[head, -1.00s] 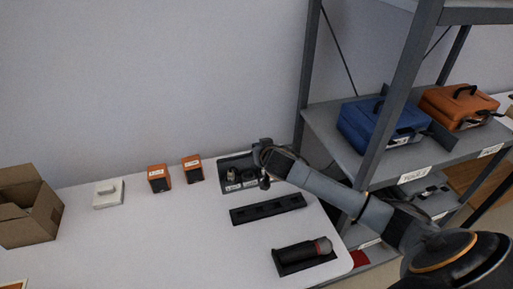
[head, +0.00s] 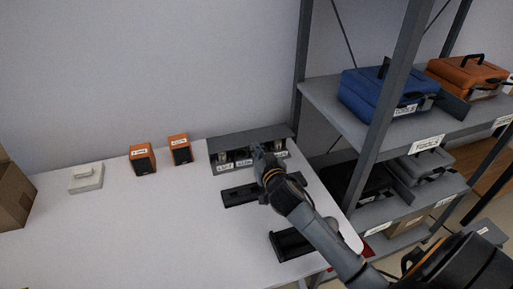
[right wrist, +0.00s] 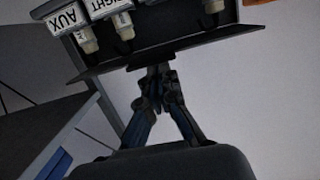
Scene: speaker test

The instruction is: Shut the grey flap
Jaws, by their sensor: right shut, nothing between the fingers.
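The grey flap (head: 243,138) is a long dark panel along the top of a grey unit at the back of the table. Below it, plugs and white labels (head: 226,164) show, so the flap does not cover them. In the right wrist view, the dark panel (right wrist: 200,46) crosses under upside-down labels, one reading AUX (right wrist: 68,19). My right gripper (head: 257,147) is shut and empty in front of the unit. Its fingertips (right wrist: 158,72) are close to the panel's edge; I cannot tell if they touch. My left gripper is not in view.
A black slotted strip (head: 240,195) and a black holder (head: 290,243) lie near my right arm. Two orange boxes (head: 143,158), a white block (head: 86,180) and a carton (head: 12,198) stand left. A metal shelf (head: 335,100) with cases bounds the right. The table's front left is clear.

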